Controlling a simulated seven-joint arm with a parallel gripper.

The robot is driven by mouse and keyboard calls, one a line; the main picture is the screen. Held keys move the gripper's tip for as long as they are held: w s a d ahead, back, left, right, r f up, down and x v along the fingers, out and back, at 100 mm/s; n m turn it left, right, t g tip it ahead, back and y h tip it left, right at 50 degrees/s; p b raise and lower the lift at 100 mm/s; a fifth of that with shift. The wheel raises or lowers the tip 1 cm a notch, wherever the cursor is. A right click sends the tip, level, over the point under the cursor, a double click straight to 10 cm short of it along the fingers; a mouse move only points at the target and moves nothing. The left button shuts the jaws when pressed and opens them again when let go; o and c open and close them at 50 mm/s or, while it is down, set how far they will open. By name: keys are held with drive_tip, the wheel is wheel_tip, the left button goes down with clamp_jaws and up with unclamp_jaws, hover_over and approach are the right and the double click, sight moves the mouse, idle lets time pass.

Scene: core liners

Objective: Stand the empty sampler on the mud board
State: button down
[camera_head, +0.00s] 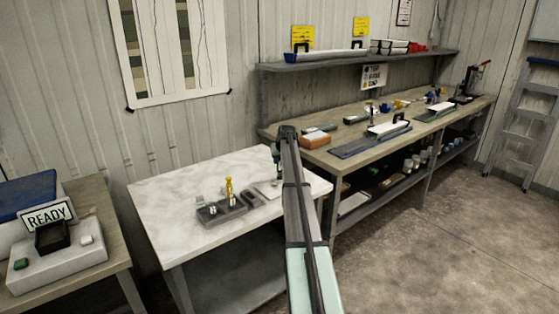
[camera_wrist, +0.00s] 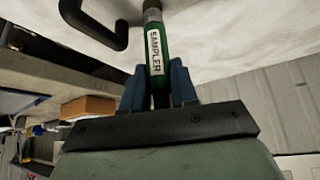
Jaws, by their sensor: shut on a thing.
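The sampler (camera_wrist: 155,52) is a green cylinder with a white "SAMPLER" label and a darker metal end. My gripper (camera_wrist: 157,82) has its two blue fingers shut on it. In the head view my gripper (camera_head: 276,152) is above the back right part of the white marbled table, and my arm hides part of this area. A pale flat piece (camera_head: 268,190) lies on the table below; it may be the mud board, but I cannot tell for sure. Whether the sampler touches anything is not clear.
A dark grey rack (camera_head: 222,212) with a yellow-topped tool (camera_head: 229,188) stands on the marbled table (camera_head: 165,200). A black bent bar (camera_wrist: 105,30) is close beside the sampler. The workbench (camera_head: 350,148) at right holds an orange-brown block (camera_head: 315,140) and trays. The table's left part is clear.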

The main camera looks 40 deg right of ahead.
drive_tip(key=shift+f, duration=0.15)
drive_tip(key=c, duration=0.9)
unclamp_jaws()
drive_tip(key=v, duration=1.2)
